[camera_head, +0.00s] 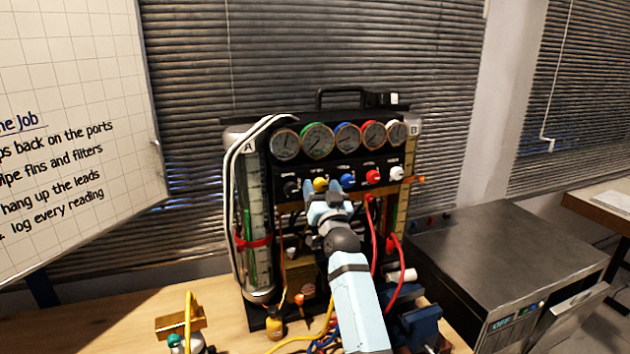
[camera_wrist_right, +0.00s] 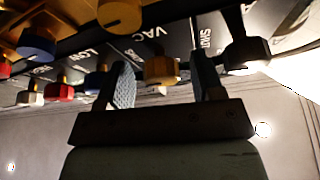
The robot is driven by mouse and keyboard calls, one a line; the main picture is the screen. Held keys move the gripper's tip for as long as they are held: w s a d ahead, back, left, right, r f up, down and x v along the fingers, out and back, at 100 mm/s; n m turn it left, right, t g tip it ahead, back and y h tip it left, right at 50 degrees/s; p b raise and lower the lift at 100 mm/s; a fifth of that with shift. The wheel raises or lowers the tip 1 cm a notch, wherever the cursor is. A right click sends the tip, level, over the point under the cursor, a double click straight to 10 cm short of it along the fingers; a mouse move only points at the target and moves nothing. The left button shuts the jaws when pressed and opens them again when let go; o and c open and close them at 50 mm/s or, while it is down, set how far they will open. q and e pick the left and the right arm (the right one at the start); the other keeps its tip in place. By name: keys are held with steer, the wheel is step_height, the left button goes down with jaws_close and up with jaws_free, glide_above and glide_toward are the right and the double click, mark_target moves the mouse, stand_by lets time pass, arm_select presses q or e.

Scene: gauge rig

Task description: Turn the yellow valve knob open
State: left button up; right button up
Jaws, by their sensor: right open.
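The yellow valve knob (camera_head: 320,184) is on the black gauge panel, below the gauges and left of the blue knob. My right gripper (camera_head: 330,197) is in front of the panel, just below the yellow knob. In the right wrist view, where the panel looks upside down, the yellow knob (camera_wrist_right: 161,70) appears between the two fingers of my open right gripper (camera_wrist_right: 164,82), with gaps on both sides. I cannot tell whether the fingers reach fully around it. My left gripper does not show.
The blue knob (camera_head: 347,180), red knob (camera_head: 373,176) and white knob (camera_head: 396,173) sit close by to the right; a black knob (camera_wrist_right: 247,52) is on the other side. Red hoses (camera_head: 393,270) hang at the rig's right.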

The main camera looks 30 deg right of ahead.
steer(key=shift+w+d+r, duration=0.1)
steer(key=shift+w+r, duration=0.05)
steer(key=shift+w, duration=0.1)
steer(key=shift+s+r, duration=0.15)
steer(key=shift+s, duration=0.1)
steer(key=shift+c, duration=0.2)
steer(key=c, duration=0.9)
